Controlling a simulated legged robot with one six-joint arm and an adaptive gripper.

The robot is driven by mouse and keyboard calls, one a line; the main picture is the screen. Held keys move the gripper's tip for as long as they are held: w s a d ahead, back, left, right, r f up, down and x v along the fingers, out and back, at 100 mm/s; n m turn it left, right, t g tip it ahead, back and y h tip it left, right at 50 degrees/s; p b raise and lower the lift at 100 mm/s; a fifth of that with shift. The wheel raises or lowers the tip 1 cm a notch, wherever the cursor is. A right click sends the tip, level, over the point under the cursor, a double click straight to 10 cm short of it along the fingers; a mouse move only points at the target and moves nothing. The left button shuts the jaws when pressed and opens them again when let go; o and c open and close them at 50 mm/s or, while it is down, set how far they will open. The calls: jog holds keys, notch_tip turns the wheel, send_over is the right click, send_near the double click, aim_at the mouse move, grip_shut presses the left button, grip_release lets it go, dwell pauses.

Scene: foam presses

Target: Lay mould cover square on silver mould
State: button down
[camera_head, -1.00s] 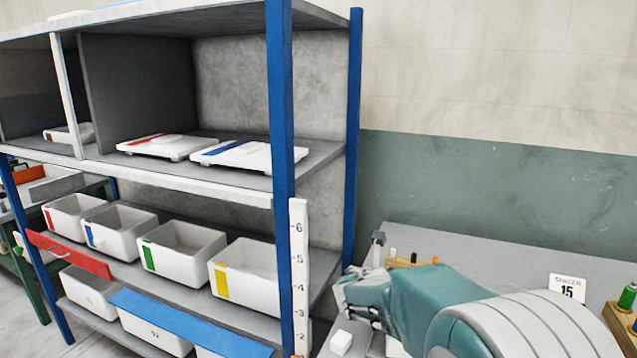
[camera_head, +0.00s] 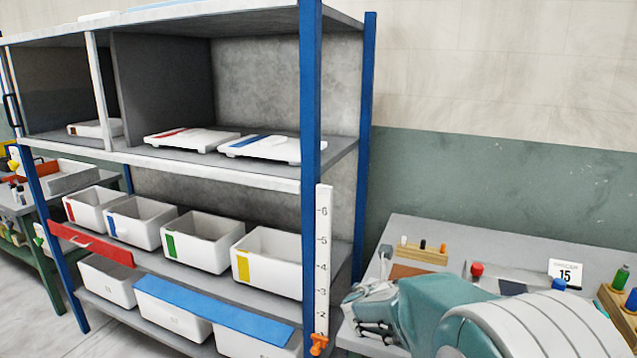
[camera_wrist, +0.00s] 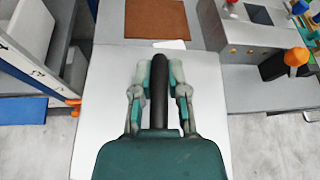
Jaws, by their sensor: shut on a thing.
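My gripper (camera_wrist: 159,78) is shut on a dark upright bar in the wrist view. The bar stands over a wide white plate (camera_wrist: 100,125), which looks like the mould cover with the bar as its handle. The plate reaches past the bench edge, with floor on both sides. In the head view my gripper (camera_head: 370,308) is at the bench's near left corner, and the plate is mostly hidden there. A silver-grey block with a dark square (camera_wrist: 258,14) lies ahead right; I cannot tell whether it is the silver mould.
A brown mat (camera_wrist: 155,18) lies on the bench straight ahead. An orange-topped knob (camera_wrist: 297,57) stands at right. A blue-posted shelf (camera_head: 312,150) with white bins stands close on the left. A sign reading 15 (camera_head: 565,272) stands at the bench's back.

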jog(key=s+d+f, duration=0.1)
jog(key=s+f, duration=0.1)
jog(key=shift+d+f+y, duration=0.3)
jog(key=shift+d, duration=0.1)
jog(key=s+a+f+n+t+y, duration=0.1)
jog(key=s+a+f+n+y, duration=0.1)
jog(key=s+f, duration=0.4)
jog(key=shift+s+f+n, duration=0.2)
jog(key=shift+f+n, duration=0.1)
jog(key=shift+f, duration=0.2)
